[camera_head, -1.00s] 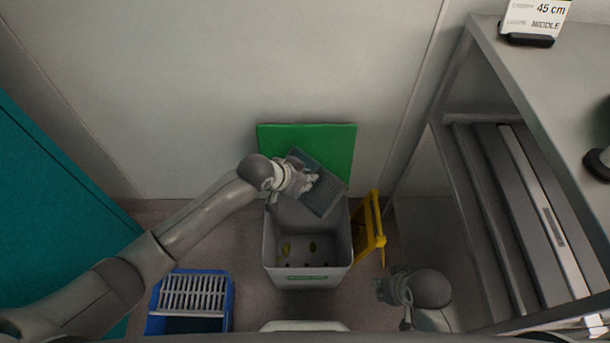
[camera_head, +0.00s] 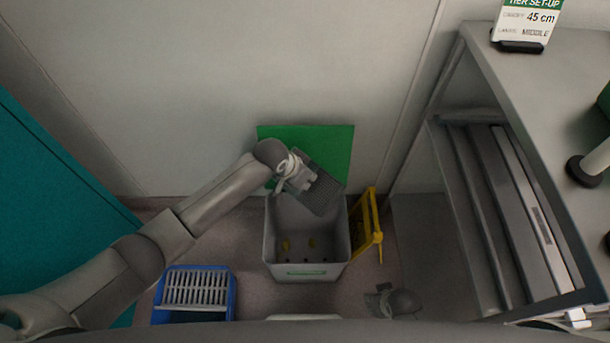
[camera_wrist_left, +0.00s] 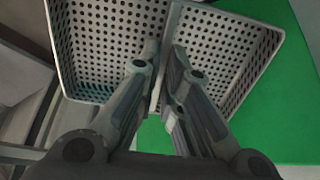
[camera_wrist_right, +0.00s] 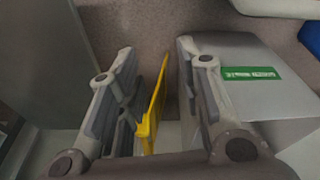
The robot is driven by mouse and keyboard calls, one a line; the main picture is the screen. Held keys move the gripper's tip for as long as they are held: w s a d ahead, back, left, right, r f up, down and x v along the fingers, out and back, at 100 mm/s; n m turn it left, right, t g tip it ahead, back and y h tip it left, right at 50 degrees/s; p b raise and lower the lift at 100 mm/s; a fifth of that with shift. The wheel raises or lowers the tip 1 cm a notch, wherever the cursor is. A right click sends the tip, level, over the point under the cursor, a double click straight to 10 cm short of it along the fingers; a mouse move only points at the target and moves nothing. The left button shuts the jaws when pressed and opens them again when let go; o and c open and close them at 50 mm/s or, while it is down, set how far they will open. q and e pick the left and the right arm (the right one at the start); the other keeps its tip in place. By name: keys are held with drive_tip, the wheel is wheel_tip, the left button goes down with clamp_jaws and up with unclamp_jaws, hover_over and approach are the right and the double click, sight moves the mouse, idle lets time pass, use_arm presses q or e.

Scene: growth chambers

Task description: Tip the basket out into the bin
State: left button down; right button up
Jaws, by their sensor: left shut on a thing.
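The basket (camera_head: 322,190) is grey and perforated, tilted over the back part of the bin in the head view. In the left wrist view the basket (camera_wrist_left: 110,45) shows a central divider and bare perforated walls; I see nothing in it. My left gripper (camera_head: 304,184) is shut on the divider, its fingers also showing in the left wrist view (camera_wrist_left: 160,62). The bin (camera_head: 305,272) is a grey box with a green label, and a few small yellowish and dark pieces lie on its floor. My right gripper (camera_head: 376,302) is open and empty, low in front of the bin's right side.
A green panel (camera_head: 335,145) stands behind the bin against the wall. A yellow folding frame (camera_head: 371,232) stands close at the bin's right. A blue crate with a white slatted piece (camera_head: 195,288) is at front left. A metal rack (camera_head: 465,190) bounds the right.

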use_arm(q)
drive_tip(key=shift+w+d+r+g+y+p, duration=0.25)
drive_tip(key=shift+r+g+y+p, duration=0.15)
drive_tip(key=shift+g+y+p, duration=0.3)
drive_tip(key=shift+g+y, duration=0.3)
use_arm(e)
drive_tip(key=s+f, duration=0.3)
drive_tip(key=f, duration=0.2)
use_arm(q)
drive_tip(key=shift+d+g+y+b, duration=0.1)
drive_tip(key=shift+g+y+b, duration=0.2)
drive_tip(key=shift+g+y, duration=0.2)
drive_tip(key=shift+w+f+b, duration=0.1)
drive_tip(key=shift+b, duration=0.2)
drive_tip(key=shift+g+y, duration=0.4)
use_arm(e)
drive_tip(key=shift+w+r, duration=0.45)
drive_tip(key=shift+r, duration=0.35)
drive_tip(key=shift+w+r, duration=0.5)
drive_tip(key=shift+r, duration=0.3)
drive_tip(key=shift+w+r, duration=0.45)
drive_tip(key=shift+r, duration=0.35)
